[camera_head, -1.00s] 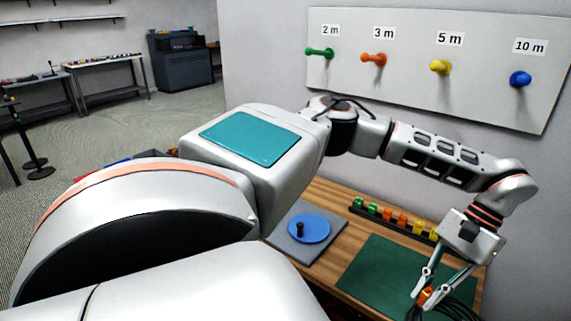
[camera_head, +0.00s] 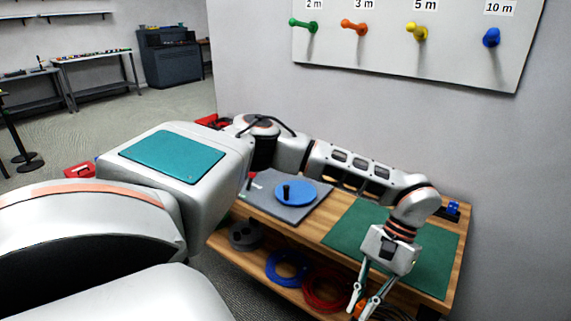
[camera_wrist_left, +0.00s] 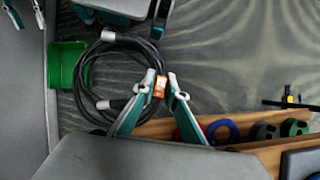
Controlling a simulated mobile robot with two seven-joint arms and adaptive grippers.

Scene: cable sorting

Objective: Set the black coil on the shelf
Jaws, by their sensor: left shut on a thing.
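My left gripper (camera_head: 366,308) is shut on the black coil (camera_wrist_left: 92,85) by its orange tag (camera_wrist_left: 159,87). In the left wrist view, the coil hangs as a loop with pale bands, clear of the bench edge. In the head view, the coil (camera_head: 392,314) is mostly cut off by the bottom edge. The lower shelf (camera_head: 262,266) of the wooden bench holds a blue coil (camera_head: 283,281) and a red coil (camera_head: 322,306).
The bench top carries a green mat (camera_head: 345,235) and a grey plate with a blue disc (camera_head: 294,203). A dark grey object (camera_head: 246,236) stands at the shelf's left. Coloured pegs (camera_head: 416,32) are on the wall board. A green bin (camera_wrist_left: 66,66) is near the coil.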

